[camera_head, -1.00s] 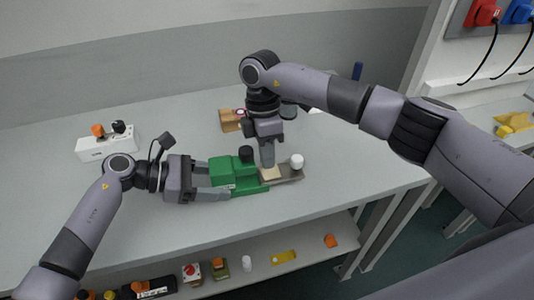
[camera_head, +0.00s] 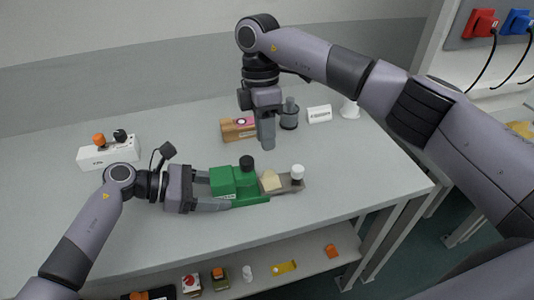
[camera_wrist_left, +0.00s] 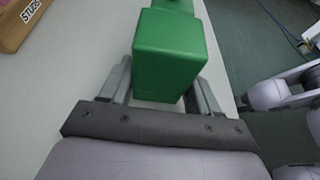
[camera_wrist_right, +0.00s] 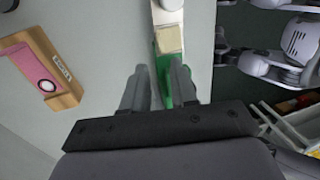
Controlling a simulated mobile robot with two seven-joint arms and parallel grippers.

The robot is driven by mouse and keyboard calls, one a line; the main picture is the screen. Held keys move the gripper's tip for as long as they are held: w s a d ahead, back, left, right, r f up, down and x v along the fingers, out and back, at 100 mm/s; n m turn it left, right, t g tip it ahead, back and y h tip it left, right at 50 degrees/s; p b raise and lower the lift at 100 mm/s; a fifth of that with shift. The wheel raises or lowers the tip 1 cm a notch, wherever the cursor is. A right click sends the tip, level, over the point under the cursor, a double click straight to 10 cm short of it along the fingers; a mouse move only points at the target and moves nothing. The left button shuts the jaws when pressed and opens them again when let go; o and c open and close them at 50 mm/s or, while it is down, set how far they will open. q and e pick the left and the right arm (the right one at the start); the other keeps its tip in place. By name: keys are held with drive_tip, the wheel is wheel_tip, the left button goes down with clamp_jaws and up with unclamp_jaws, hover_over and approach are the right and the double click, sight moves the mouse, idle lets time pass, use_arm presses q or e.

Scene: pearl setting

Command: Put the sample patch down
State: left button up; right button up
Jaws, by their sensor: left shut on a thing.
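The beige square sample patch (camera_head: 270,180) lies on the grey plate (camera_head: 289,186) at the right end of the green holder (camera_head: 232,183). The patch also shows in the right wrist view (camera_wrist_right: 169,40). My right gripper (camera_head: 268,146) is above and behind the patch, clear of it. Its fingers (camera_wrist_right: 160,75) stand apart with nothing between them. My left gripper (camera_head: 224,190) is shut on the green holder's left block, which fills the space between its fingers in the left wrist view (camera_wrist_left: 163,62).
A black knob (camera_head: 246,163) stands on the holder and a white knob (camera_head: 297,173) on the plate's far end. Behind are a wooden block (camera_head: 236,129) with a pink pad, a grey cylinder (camera_head: 289,116) and a white labelled block (camera_head: 319,114). The table front is clear.

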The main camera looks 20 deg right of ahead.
drive_tip(key=v, duration=0.4)
